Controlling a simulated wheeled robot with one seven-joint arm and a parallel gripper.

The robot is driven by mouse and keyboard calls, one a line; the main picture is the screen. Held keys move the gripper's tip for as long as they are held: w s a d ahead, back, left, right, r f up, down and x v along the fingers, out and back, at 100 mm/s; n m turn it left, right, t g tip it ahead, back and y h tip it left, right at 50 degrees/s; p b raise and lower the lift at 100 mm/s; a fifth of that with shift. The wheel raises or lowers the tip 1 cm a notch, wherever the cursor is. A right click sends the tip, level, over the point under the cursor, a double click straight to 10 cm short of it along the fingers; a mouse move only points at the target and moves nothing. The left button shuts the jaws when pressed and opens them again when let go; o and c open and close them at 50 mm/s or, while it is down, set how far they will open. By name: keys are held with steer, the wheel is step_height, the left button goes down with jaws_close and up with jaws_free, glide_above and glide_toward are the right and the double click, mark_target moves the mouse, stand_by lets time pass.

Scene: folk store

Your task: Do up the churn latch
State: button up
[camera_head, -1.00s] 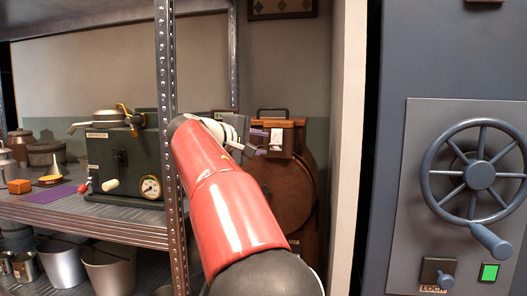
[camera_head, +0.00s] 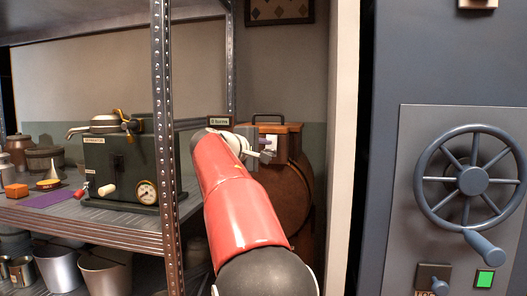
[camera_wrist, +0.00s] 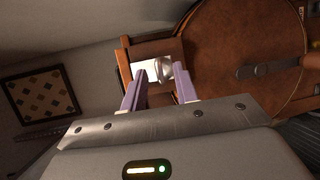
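The churn (camera_head: 288,193) is a round brown wooden drum with a lid box and a dark handle on top, standing behind the shelf's right post. In the wrist view the churn (camera_wrist: 245,45) shows its round face, with a white latch plate (camera_wrist: 147,66) and a grey metal latch piece (camera_wrist: 163,69) on the box at its edge. My gripper (camera_head: 266,146) is at the churn's upper front, partly covering the latch area in the head view. In the wrist view my gripper's purple fingers (camera_wrist: 159,72) are apart, one on either side of the latch piece. Contact cannot be told.
A metal shelf post (camera_head: 163,130) stands left of my arm. The shelf holds a dark green machine (camera_head: 125,165) with a gauge. A pale wall edge (camera_head: 342,140) and a grey cabinet with a handwheel (camera_head: 472,181) stand to the right. A patterned picture (camera_wrist: 41,94) hangs on the wall.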

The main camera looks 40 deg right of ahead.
jaws_close()
steer(key=shift+f+b, duration=0.45)
steer(key=shift+b, duration=0.5)
steer(key=h+b, duration=0.1)
steer(key=b, duration=0.2)
steer(key=f+m+h+b, duration=0.1)
steer(key=b, duration=0.2)
steer(key=w+d+t+h+b, duration=0.1)
steer(key=h+b, duration=0.1)
steer(key=b, duration=0.1)
steer(key=shift+d+f+m+b, duration=0.1)
steer(key=shift+f+m+b, duration=0.1)
steer(key=shift+m+b, duration=0.15)
jaws_free()
